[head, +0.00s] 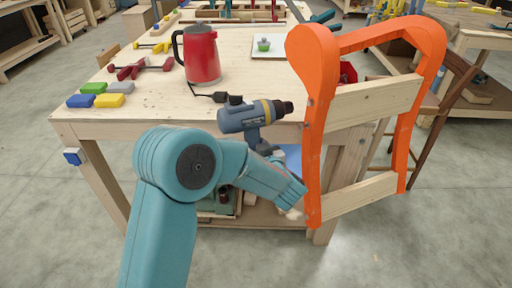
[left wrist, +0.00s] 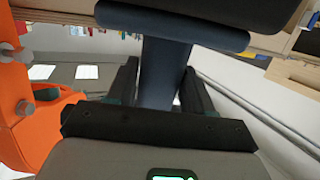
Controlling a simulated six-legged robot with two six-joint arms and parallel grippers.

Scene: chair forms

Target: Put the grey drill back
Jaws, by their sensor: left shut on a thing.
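The grey drill (head: 243,119) has a blue-grey body, a yellow band and a dark chuck pointing right. It appears in front of the workbench's front edge in the head view. My left gripper (head: 266,149) is shut on its handle from below. In the left wrist view the dark handle (left wrist: 165,72) stands between the two fingers, with the drill body above it. The drill's lower end is partly hidden by my gripper. My right gripper is in neither view.
An orange chair form (head: 315,125) with wooden slats stands close to the right of my left gripper. On the workbench (head: 150,112) are a red kettle (head: 203,55) with a black cord, coloured blocks (head: 95,88), red clamps (head: 130,70) and a white board (head: 280,48). The bench's front middle is mostly clear.

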